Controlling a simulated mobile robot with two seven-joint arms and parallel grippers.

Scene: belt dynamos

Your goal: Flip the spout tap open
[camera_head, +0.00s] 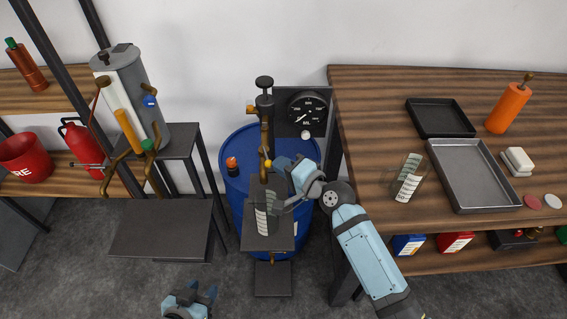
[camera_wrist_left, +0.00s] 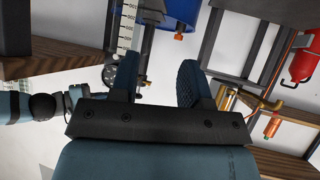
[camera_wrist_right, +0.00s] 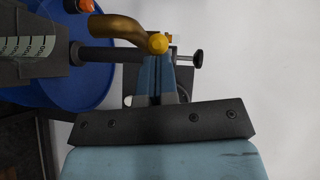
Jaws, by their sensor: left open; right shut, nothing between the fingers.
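A blue drum (camera_head: 236,190) stands in the middle with a dark pump (camera_head: 264,103) on it. Its curved brass spout (camera_wrist_right: 120,28) carries a tap with a round yellow end (camera_wrist_right: 158,43), seen in the head view as a small yellow spot (camera_head: 268,163). My right gripper (camera_wrist_right: 157,70) is shut and empty, its fingertips right at the yellow end; I cannot tell whether they touch. It also shows in the head view (camera_head: 285,165). A clear graduated jug (camera_head: 262,222) stands below the spout on a dark stand. My left gripper (camera_head: 201,290) is open and empty, low at the front.
A grey cylinder (camera_head: 128,75) with brass fittings stands on a dark stand at left, above a low dark platform (camera_head: 160,230). The wooden bench (camera_head: 370,110) at right holds trays, an orange bottle (camera_head: 508,108) and a glass beaker (camera_head: 408,178). A dial gauge (camera_head: 307,108) sits behind the drum.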

